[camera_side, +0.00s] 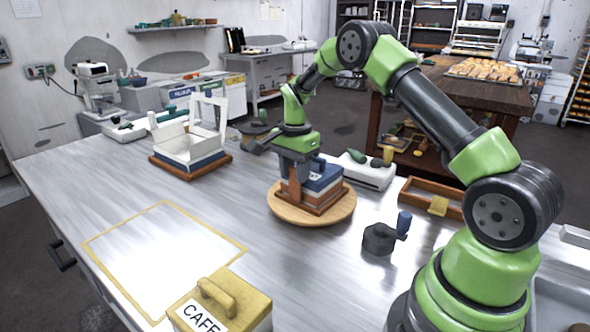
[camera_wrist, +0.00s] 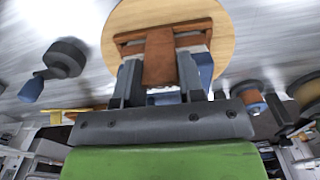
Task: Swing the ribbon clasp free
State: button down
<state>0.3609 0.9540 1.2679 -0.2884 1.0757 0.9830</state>
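A dark blue box (camera_side: 324,178) with a pale lower band sits in a brown wooden frame on a round wooden board (camera_side: 341,214). A brown upright strip (camera_side: 294,190), which looks like the ribbon clasp, stands at its left side. In the wrist view the clasp (camera_wrist: 159,58) runs between the fingers of my gripper (camera_wrist: 160,78). My gripper (camera_side: 292,172) points down at the clasp in the side view. One finger lies close along each side of the clasp; I cannot tell whether both touch it. Part of the box is hidden behind the fingers and clasp.
A dark round object with a blue knob (camera_side: 380,238) stands right of the board. A yellow CAFE box (camera_side: 225,305) is at the front. An open white box (camera_side: 187,145) stands on a wooden base at the back left. The yellow-outlined area (camera_side: 165,250) is bare.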

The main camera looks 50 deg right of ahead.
jog(key=shift+a, duration=0.1)
jog(key=shift+w+a+f+h, duration=0.1)
jog(key=shift+a+f+h, duration=0.1)
jog(key=shift+a+h, duration=1.1)
jog(key=shift+w+a+f+g+h, duration=0.1)
jog(key=shift+a+f+h, duration=0.6)
jog(key=shift+h, duration=0.4)
jog(key=shift+a+f+g+h, duration=0.1)
jog(key=shift+a+f+h, duration=0.65)
jog(key=shift+h, duration=0.35)
jog(key=shift+w+a+f+g+h, duration=0.1)
jog(key=shift+a+f+h, duration=0.6)
jog(key=shift+h, duration=0.4)
jog(key=shift+f, duration=0.15)
jog(key=c, duration=0.7)
grip_release()
